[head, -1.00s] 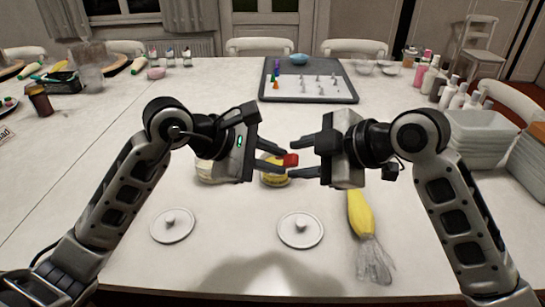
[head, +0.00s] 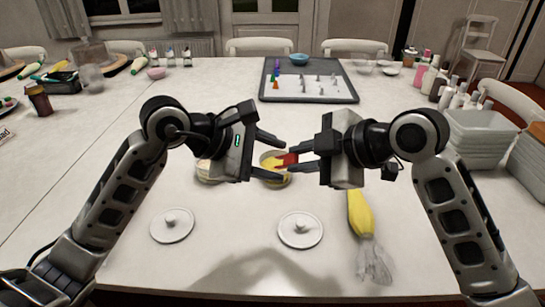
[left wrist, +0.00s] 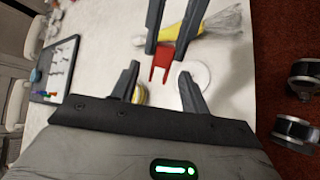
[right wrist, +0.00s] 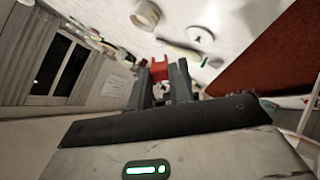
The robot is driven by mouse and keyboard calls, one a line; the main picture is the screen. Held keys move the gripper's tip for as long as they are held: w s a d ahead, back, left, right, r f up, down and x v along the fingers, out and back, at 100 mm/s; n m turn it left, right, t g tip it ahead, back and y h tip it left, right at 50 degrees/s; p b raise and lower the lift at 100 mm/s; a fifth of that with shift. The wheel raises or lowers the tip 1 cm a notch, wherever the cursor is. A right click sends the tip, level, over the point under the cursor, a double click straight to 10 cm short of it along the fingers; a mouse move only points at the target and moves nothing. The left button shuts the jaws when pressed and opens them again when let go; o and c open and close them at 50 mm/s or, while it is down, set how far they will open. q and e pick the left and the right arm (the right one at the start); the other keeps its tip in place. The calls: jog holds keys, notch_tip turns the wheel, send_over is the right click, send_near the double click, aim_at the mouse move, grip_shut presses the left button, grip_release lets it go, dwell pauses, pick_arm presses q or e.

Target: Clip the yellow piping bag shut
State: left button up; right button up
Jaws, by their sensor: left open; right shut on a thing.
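The yellow piping bag (head: 360,213) lies on the table at the front right, its clear, crumpled end (head: 373,263) pointing toward me. In the left wrist view, the bag (left wrist: 208,29) is partly hidden behind my right gripper. My right gripper (head: 297,159) is shut on a red clip (head: 287,160), held above the table. The clip's two prongs show in the left wrist view (left wrist: 162,66). My left gripper (head: 281,162) is open, its fingers on either side of the clip with gaps between. The clip also shows in the right wrist view (right wrist: 159,70).
Two round white lids (head: 172,226) (head: 301,231) lie in front. A tub with yellow contents (head: 270,180) stands beneath the grippers, another tub (head: 205,175) beside it. A grey tray (head: 340,94) is behind. Stacked bins (head: 478,138) and bottles stand at right.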

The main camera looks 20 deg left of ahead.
pick_arm(q)
jog(key=v, duration=0.7)
jog(key=shift+s+a, duration=0.2)
jog(key=shift+a, duration=0.05)
jog(key=shift+r, duration=0.15)
